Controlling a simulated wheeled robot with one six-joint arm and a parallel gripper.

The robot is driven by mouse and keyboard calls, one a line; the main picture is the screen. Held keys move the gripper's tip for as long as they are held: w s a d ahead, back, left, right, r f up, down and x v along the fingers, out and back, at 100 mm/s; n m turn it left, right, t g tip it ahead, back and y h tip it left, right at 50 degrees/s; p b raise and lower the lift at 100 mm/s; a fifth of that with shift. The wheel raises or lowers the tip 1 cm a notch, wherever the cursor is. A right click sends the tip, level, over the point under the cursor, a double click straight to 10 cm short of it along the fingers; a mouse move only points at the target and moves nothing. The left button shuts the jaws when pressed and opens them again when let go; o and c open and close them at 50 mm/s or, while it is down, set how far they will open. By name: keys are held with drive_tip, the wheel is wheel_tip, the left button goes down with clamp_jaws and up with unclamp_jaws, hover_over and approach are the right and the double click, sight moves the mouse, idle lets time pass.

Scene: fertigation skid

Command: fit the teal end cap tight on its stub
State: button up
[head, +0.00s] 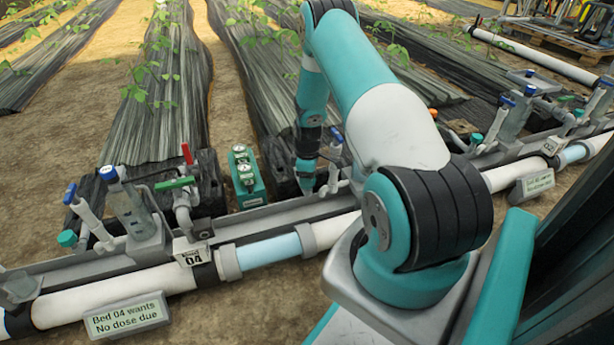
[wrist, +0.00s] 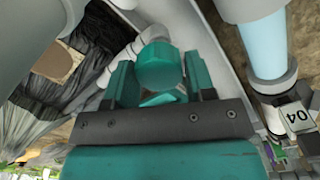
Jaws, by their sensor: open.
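The teal end cap (wrist: 160,66) is a faceted knob in the wrist view, sitting at the end of a grey pipe stub (wrist: 152,36). My gripper (wrist: 159,60) is open, with one teal finger on each side of the cap. A gap shows beside the cap on either side. How tightly the cap sits on the stub cannot be told. In the head view my gripper (head: 306,186) points down at the grey channel by the pipe fittings, and I cannot make out the cap there.
A green two-gauge unit (head: 245,177) stands left of my gripper. Other teal caps (head: 67,239) sit at neighbouring stations. A white pipe with a clear blue section (head: 268,250) runs in front. A red-handled valve (head: 186,155) and a 04 tag (head: 194,257) are to the left.

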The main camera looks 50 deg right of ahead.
drive_tip(key=shift+f, duration=0.1)
drive_tip(key=shift+c, duration=0.2)
drive_tip(key=c, duration=0.3)
drive_tip(key=m+p, duration=0.1)
drive_tip(key=m, duration=0.1)
drive_tip(key=shift+m, duration=0.4)
drive_tip(key=shift+f+m, duration=0.15)
drive_tip(key=shift+m, duration=0.25)
drive_tip(key=shift+o, duration=0.3)
drive_tip(key=c, duration=0.4)
drive_tip(key=shift+a+m+p, duration=0.1)
drive_tip(key=shift+m+p, duration=0.5)
drive_tip(key=shift+m, duration=0.4)
drive_tip(key=m, duration=0.3)
drive_tip(key=shift+m+p, duration=0.3)
drive_tip(key=shift+p, duration=0.05)
drive_tip(key=shift+a, duration=0.1)
